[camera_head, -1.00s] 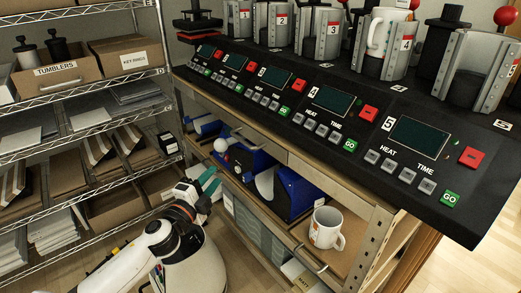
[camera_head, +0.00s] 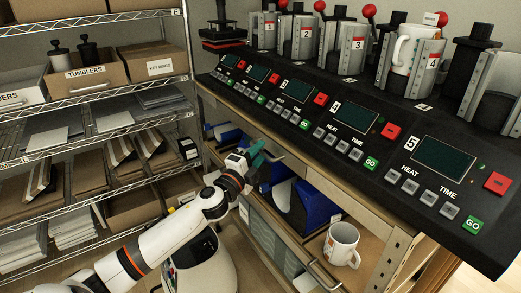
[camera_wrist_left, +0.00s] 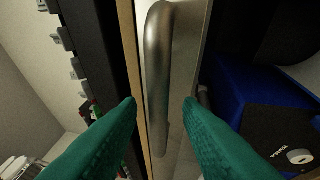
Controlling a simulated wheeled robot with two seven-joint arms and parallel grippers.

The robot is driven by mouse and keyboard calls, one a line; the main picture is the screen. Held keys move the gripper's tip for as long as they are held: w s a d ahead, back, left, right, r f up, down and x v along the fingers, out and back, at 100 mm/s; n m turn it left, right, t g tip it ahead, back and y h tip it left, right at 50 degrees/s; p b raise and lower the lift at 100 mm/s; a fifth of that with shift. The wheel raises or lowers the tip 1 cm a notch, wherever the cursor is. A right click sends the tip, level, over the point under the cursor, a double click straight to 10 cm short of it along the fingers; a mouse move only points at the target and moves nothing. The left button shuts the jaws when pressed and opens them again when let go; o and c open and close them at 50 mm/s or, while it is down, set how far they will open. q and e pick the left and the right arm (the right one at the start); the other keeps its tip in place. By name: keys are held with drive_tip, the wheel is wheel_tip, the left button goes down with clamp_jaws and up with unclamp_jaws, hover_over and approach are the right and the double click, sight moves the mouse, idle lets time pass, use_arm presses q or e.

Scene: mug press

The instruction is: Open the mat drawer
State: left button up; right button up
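A pale drawer front (camera_head: 330,190) runs under the worktop edge and looks closed; I see no label naming it as the mat drawer. Its curved metal handle (camera_wrist_left: 158,75) shows large in the left wrist view, between and beyond my green fingertips. My left gripper (camera_head: 257,153) is at this drawer front in the head view, partly covering the handle. In the left wrist view its two fingers (camera_wrist_left: 160,108) are apart, one on each side of the handle, and not closed on it. My right gripper is not in view.
The black mug press (camera_head: 350,115) with numbered stations stands on the worktop. Blue machines (camera_head: 305,205) and a white mug (camera_head: 341,243) sit on the shelf below. A lower drawer handle (camera_head: 325,275) is at the bottom. A wire rack (camera_head: 95,100) with boxes stands left.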

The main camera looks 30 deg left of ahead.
use_arm(q)
drive_tip(key=shift+w+r, duration=0.1)
drive_tip(key=shift+w, duration=0.45)
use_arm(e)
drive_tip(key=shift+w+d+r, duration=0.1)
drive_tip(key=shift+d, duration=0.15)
use_arm(q)
clamp_jaws()
